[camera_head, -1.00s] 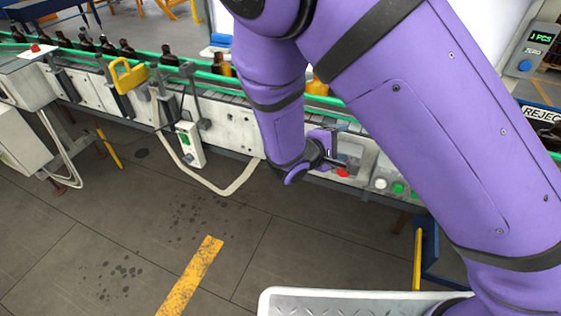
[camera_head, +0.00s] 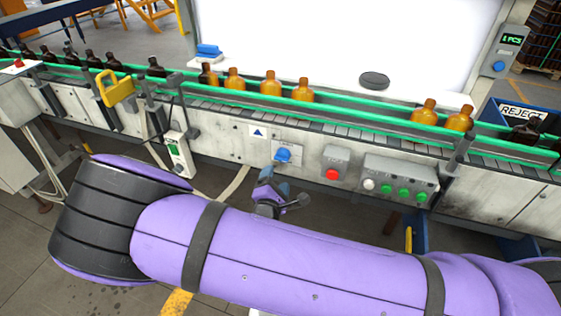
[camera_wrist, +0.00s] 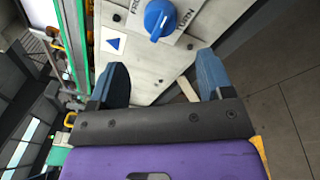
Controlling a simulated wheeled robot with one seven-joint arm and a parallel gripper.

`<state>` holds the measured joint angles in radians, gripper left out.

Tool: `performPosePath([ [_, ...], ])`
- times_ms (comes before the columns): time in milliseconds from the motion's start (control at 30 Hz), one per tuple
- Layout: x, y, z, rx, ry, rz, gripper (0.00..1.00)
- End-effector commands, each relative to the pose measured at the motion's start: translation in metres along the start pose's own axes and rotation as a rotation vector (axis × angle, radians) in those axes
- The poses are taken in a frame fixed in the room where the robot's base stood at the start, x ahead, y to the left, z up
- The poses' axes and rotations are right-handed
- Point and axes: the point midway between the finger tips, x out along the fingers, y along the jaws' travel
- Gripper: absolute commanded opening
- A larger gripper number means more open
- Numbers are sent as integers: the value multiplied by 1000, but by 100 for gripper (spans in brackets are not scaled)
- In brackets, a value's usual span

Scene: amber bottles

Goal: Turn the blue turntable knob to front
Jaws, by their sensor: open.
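The blue turntable knob (camera_head: 283,155) sits on a small plate on the white front panel of the conveyor, left of the red button. In the wrist view the knob (camera_wrist: 160,20) is near the top, on a plate with partly readable lettering. My gripper (camera_head: 275,190) is below the knob in the head view, apart from it. In the wrist view my gripper (camera_wrist: 162,78) shows two blue fingers spread apart with nothing between them. The knob lies beyond the fingertips.
A red button (camera_head: 332,174) and a box with a white and several green buttons (camera_head: 400,186) are right of the knob. A blue triangle label (camera_head: 258,132) is to its left. Amber bottles (camera_head: 270,84) stand on the conveyor above, behind the green rail (camera_head: 350,108).

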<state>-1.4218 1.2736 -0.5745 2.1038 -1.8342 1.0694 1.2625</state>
Motion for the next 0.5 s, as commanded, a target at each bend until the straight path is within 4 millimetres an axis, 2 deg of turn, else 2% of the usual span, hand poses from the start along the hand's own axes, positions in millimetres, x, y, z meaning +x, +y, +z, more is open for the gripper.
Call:
performPosePath([
  [300,57,-1,1,-1,-4,-1,73],
  [500,78,-1,1,0,-3,-1,73],
])
